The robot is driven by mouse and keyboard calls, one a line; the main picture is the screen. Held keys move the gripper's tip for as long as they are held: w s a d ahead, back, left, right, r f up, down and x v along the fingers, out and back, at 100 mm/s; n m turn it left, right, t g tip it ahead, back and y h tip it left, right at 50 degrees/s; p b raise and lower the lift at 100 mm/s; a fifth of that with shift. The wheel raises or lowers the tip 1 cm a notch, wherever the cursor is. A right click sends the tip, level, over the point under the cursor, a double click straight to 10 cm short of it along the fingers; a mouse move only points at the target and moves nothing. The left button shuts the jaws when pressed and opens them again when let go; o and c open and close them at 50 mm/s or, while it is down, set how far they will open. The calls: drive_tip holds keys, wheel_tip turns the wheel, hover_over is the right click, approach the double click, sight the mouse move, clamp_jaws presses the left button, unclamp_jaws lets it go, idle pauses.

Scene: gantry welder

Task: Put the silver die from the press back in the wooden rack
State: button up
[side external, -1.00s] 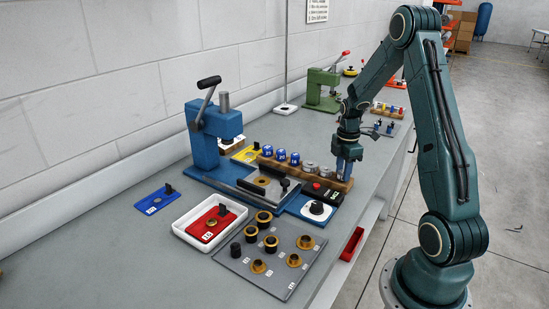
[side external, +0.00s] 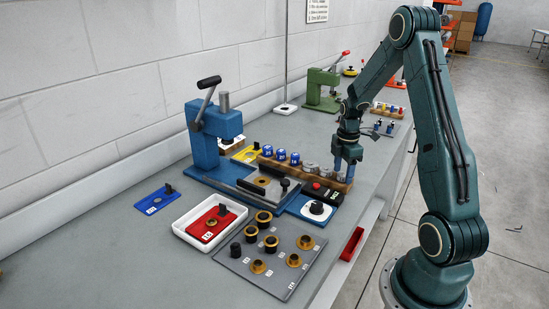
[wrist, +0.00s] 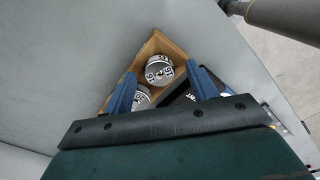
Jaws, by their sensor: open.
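The wooden rack (side external: 305,175) stands behind the blue press (side external: 212,140), with several blue-topped dies at its left and silver dies toward its right end. My gripper (side external: 346,168) is over the rack's right end, pointing down, with its blue fingers apart. In the wrist view, a silver die (wrist: 158,70) with a white marked top sits at the rack's corner, between and below the open fingers (wrist: 163,78). A second silver die (wrist: 143,97) is partly hidden by the left finger. Whether a finger touches the corner die cannot be told.
A white tray (side external: 183,233) with a red plate and a grey board (side external: 290,281) of brass rings lie nearer. A green press (side external: 322,88) stands farther back.

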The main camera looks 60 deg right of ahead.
wheel_tip(320, 180, up, 13)
drive_tip(key=shift+r, duration=0.2)
idle(0.4)
drive_tip(key=s+a+r+m+t+h, duration=0.15)
drive_tip(key=a+r, duration=0.25)
drive_tip(key=a, duration=0.5)
drive_tip(key=a+r+m+t+y, duration=0.1)
drive_tip(key=a+r+m, duration=0.3)
drive_tip(key=a, duration=0.5)
drive_tip(key=s+a+r+m+t, duration=0.1)
drive_tip(key=s+a+m+t, duration=0.2)
drive_tip(key=s+a, duration=0.7)
drive_tip(key=a+m, duration=0.1)
drive_tip(key=a, duration=0.2)
drive_tip(key=shift+s+m, duration=0.35)
